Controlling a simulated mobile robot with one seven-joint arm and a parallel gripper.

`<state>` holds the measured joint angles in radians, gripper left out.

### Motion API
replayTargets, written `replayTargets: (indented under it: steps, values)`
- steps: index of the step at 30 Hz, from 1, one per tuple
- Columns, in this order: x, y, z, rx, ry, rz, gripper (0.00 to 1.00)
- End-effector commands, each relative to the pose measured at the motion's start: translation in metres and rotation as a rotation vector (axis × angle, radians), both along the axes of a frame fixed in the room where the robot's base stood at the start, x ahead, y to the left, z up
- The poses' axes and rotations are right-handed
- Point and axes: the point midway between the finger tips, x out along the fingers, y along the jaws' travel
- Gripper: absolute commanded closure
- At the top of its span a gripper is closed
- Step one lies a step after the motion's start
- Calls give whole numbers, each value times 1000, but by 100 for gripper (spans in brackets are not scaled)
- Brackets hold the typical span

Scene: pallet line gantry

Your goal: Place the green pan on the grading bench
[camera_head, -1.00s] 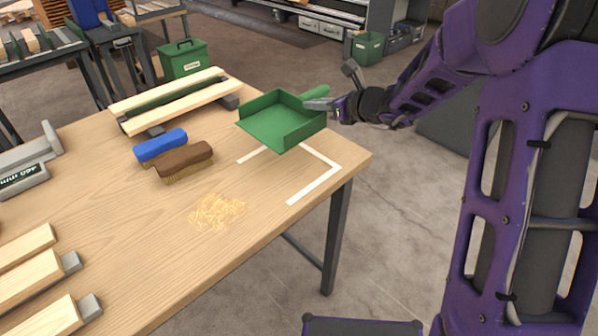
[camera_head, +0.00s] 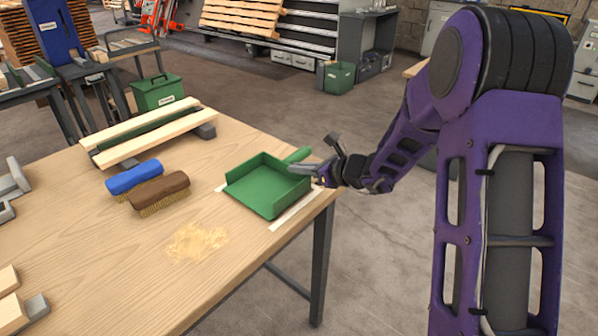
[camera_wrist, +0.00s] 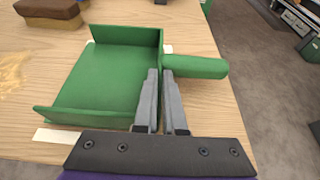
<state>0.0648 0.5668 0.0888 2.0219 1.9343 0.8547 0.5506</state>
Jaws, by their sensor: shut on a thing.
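The green pan (camera_head: 262,192) is level at the right end of the wooden grading bench (camera_head: 100,240), over white marking lines (camera_head: 300,208). It is at or very near the bench surface; I cannot tell if its whole base touches. My gripper (camera_head: 306,168) reaches in from the right. In the wrist view, the gripper's fingers (camera_wrist: 160,74) are shut on the pan (camera_wrist: 108,78) at its wall beside the handle (camera_wrist: 196,66). The pan's tray is empty. The exact grip is partly hidden by the fingers.
A blue brush (camera_head: 134,177) and a brown brush (camera_head: 160,191) lie left of the pan. Wood shavings (camera_head: 197,242) lie in front. A slatted wooden piece (camera_head: 150,132) is behind. The bench's right edge is close to the pan.

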Motion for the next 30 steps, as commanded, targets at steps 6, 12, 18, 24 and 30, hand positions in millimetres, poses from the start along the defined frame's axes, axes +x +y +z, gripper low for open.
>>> replayTargets:
  steps: [6, 12, 18, 24, 30]
  values:
    - [0, 0, -3, 2, -3, 0, 100]
    - [0, 0, -6, 0, -1, 0, 87]
    - [0, 0, -6, 0, -1, 0, 63]
    - [0, 0, -6, 0, -1, 0, 63]
    - [-6, -10, 2, -1, -2, -2, 63]
